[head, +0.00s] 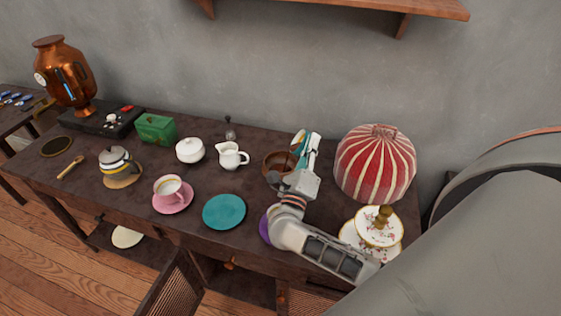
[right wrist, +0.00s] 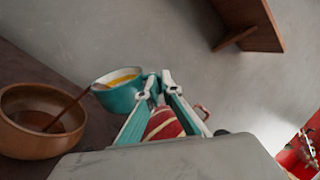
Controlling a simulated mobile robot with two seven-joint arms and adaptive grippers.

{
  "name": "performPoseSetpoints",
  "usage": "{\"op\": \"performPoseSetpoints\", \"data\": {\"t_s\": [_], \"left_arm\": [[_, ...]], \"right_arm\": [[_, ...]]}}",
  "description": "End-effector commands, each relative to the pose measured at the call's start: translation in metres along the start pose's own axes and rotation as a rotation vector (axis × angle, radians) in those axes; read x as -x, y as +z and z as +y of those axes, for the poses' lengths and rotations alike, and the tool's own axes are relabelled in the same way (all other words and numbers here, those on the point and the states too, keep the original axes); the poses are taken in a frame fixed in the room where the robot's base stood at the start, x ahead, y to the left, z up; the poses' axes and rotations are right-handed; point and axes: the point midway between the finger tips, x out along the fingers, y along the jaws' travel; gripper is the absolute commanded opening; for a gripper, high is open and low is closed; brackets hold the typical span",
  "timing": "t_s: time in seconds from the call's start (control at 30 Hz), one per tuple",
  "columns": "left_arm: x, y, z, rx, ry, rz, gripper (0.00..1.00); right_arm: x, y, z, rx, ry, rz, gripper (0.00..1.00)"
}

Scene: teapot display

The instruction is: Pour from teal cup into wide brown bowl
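The teal cup (head: 298,139) is held up at the back of the table, above and right of the wide brown bowl (head: 274,162). In the right wrist view the cup (right wrist: 122,97) holds orange-yellow liquid and its rim is beside the brown bowl (right wrist: 25,146). A thin brown line (right wrist: 68,108) runs from near the cup's rim into the bowl; I cannot tell whether it is a stick or liquid. My right gripper (head: 309,147) has its fingertips (right wrist: 159,86) close together at the cup's side, seemingly on its handle. My left gripper is out of view.
The red striped tea cosy (head: 375,165) stands close right of my right gripper. A tiered floral stand (head: 380,227) is in front of it. A teal plate (head: 224,212), a white jug (head: 232,156) and a purple saucer (head: 264,227) lie leftward. A wall shelf (head: 440,8) hangs above.

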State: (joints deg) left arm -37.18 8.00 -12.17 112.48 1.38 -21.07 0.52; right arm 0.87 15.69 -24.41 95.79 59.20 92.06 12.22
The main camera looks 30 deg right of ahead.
Motion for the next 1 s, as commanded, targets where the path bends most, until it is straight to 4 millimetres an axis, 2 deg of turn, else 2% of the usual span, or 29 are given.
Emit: {"op": "performPoseSetpoints", "data": {"t_s": [1.0], "left_arm": [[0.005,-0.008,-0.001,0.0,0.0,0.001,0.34]], "right_arm": [[-0.001,0.012,-0.001,0.114,-0.02,-0.046,0.0]]}}
